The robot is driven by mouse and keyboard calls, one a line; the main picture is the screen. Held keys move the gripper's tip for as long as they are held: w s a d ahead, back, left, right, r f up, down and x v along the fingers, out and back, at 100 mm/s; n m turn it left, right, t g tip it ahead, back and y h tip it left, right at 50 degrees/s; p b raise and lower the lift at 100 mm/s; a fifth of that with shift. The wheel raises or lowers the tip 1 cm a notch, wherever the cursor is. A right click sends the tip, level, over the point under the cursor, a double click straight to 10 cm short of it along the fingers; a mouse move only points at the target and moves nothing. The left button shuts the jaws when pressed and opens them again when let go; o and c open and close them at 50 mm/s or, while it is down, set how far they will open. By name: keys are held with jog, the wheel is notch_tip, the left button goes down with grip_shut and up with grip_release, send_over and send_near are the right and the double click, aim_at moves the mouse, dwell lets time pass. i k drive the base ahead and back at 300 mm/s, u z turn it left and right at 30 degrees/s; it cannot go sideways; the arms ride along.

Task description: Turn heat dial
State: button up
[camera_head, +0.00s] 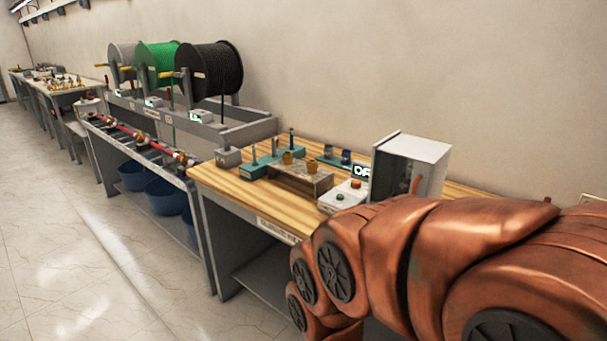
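No heat dial can be made out in this view. A small white control box (328,205) sits on the wooden bench top near its front edge. My arm fills the lower right foreground. My gripper is not in view.
The wooden bench (222,180) also holds a teal fixture (262,166) and a block with brass-coloured pieces (318,184). Cable spools (211,72) and blue bins (166,197) stand farther left. The tiled floor (80,270) at left is clear.

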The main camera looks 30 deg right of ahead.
aim_at(355, 184)
jog(key=u, duration=0.15)
jog(key=i, duration=0.75)
jog(key=z, duration=0.6)
jog(key=i, duration=0.65)
jog(key=z, duration=0.45)
